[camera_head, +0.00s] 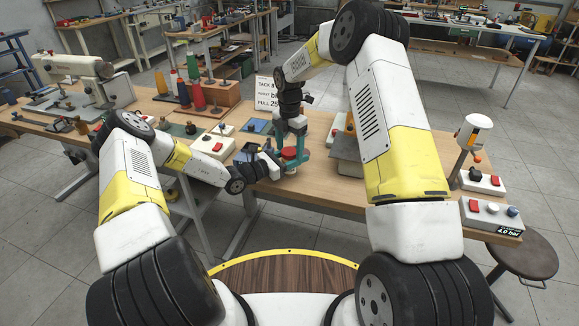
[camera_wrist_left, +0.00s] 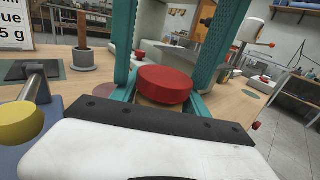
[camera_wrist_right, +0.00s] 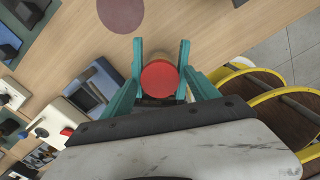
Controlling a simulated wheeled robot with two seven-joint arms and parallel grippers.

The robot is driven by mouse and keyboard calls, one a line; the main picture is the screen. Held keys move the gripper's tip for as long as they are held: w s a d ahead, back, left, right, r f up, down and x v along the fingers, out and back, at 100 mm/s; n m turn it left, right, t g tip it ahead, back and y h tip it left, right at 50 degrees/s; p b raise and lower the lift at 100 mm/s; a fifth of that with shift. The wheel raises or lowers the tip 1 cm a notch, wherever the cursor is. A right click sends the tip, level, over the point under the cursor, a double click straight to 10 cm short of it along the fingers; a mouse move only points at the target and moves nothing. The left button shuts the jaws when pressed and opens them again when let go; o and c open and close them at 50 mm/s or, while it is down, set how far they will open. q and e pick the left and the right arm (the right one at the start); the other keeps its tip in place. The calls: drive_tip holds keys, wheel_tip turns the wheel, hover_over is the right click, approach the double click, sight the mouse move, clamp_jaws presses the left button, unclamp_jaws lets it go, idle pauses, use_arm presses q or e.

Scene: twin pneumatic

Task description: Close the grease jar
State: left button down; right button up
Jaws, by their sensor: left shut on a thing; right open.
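The grease jar shows as a tan body (camera_wrist_left: 150,101) under a red lid (camera_wrist_left: 165,84) in the left wrist view. The lid sits on top of the jar; I cannot tell how tightly. It also shows in the head view (camera_head: 289,153) and from above in the right wrist view (camera_wrist_right: 160,79). My left gripper (camera_head: 284,165) is shut on the jar body from the side, near the table's front edge. My right gripper (camera_head: 291,143) points down from above, its teal fingers open on either side of the lid, with gaps visible in the left wrist view.
The wooden table (camera_head: 322,186) carries a printed sign (camera_head: 265,92) behind the jar and a grey block fixture (camera_head: 346,150) to the right. A stool (camera_head: 526,256) is on the floor. A round dark mark (camera_wrist_right: 121,12) lies on the tabletop.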

drive_tip(key=c, duration=1.5)
drive_tip(key=m, duration=0.6)
drive_tip(key=shift+m, duration=0.4)
drive_tip(key=m, duration=0.4)
drive_tip(key=shift+m, duration=0.3)
drive_tip(key=m, duration=1.6)
drive_tip(key=o, duration=1.6)
